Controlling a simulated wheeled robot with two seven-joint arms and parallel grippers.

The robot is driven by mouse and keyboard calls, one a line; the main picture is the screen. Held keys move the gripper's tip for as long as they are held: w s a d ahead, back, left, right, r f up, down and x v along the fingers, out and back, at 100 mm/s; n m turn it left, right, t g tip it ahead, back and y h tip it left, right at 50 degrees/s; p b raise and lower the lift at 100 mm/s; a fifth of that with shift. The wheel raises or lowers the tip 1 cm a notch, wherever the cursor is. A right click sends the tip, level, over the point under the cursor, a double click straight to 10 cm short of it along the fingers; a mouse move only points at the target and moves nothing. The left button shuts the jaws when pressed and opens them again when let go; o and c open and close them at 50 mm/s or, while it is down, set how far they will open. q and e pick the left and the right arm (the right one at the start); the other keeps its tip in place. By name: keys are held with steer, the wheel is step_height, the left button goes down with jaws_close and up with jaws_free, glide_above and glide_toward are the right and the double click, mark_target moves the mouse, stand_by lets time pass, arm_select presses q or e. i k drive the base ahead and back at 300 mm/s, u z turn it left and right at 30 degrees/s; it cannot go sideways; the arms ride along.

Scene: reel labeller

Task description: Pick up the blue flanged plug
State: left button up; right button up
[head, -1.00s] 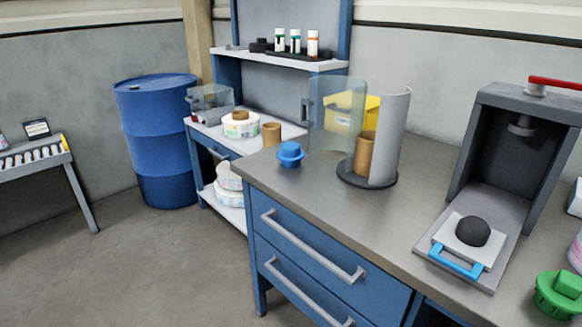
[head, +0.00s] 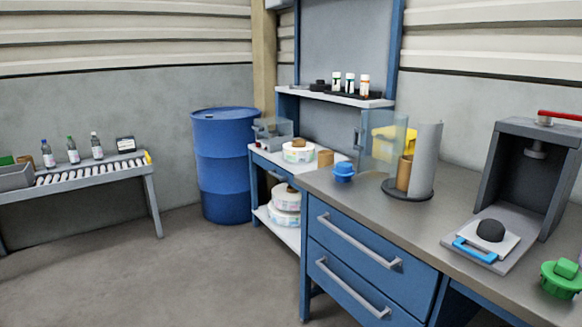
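The blue flanged plug (head: 343,172) stands on the grey worktop near its left end, with a round knob above a wider flange. It is left of the clear curved panel and the round dark base. Nothing touches it from my side. Neither of my grippers shows in the head view.
The worktop (head: 455,205) holds a dark turntable base (head: 408,196) with a brown core (head: 404,173), a grey press (head: 533,170) and a green plug (head: 562,279). A blue drum (head: 224,168) and a roller conveyor (head: 88,175) stand left. Open floor (head: 170,270) lies in front.

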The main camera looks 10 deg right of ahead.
mark_target(343, 172)
steer(key=u, duration=0.9)
steer(key=i, duration=1.85)
steer(key=z, duration=0.75)
steer(key=i, duration=1.25)
steer(key=z, duration=1.15)
